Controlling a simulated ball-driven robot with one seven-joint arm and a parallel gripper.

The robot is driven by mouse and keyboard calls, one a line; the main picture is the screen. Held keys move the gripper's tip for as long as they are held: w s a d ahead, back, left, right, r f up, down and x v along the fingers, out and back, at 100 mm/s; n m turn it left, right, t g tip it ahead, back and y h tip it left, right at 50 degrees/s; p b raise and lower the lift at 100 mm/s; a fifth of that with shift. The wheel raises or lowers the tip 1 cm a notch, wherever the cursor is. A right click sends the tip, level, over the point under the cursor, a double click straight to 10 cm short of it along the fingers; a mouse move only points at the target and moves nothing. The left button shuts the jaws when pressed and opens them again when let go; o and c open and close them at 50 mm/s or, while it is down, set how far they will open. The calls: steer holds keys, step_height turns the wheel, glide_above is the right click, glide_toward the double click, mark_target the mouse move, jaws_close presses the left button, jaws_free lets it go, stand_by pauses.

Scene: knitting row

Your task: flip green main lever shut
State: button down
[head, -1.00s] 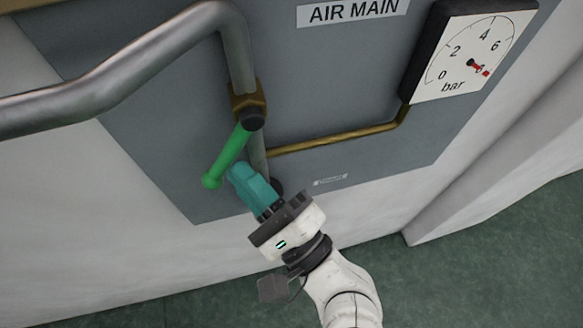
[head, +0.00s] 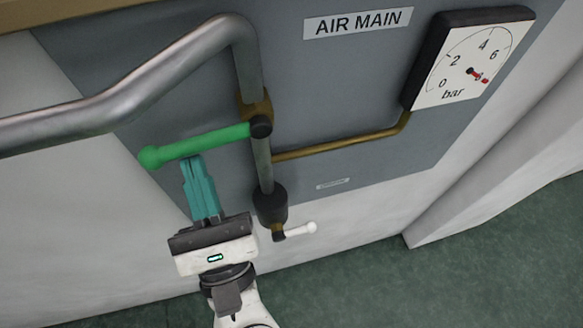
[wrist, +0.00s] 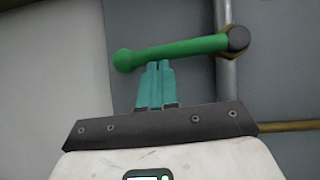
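The green main lever (head: 205,143) pivots on a brass valve (head: 257,108) on the grey pipe. It points left from the pivot, its knob end slightly lower, so it lies mostly crosswise to the pipe. My gripper (head: 193,160) has teal fingers that are together, with nothing seen between them. The fingertips are at the lower edge of the lever, near its knob end. In the wrist view the lever (wrist: 180,50) crosses just above the fingertips (wrist: 159,64). They seem to touch it or nearly so.
A pressure gauge (head: 470,62) is at the upper right, with its needle near the red mark. A small white lever (head: 298,230) sits low on the pipe, right of my gripper. A thick grey pipe (head: 110,105) bends out at the upper left.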

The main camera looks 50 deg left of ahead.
steer(key=shift+s+a+r, duration=0.1)
steer(key=shift+s+r, duration=0.05)
steer(key=shift+r, duration=0.3)
steer(key=shift+s+r, duration=0.1)
steer(key=shift+r, duration=0.1)
steer(key=a+f+b+v, duration=0.1)
steer(key=f+b+v, duration=0.1)
steer(key=b+v, duration=0.7)
step_height(320, 180, down, 3)
steer(key=shift+s+d+r+b, duration=0.1)
steer(key=shift+s+d+b, duration=0.3)
steer(key=shift+d, duration=0.8)
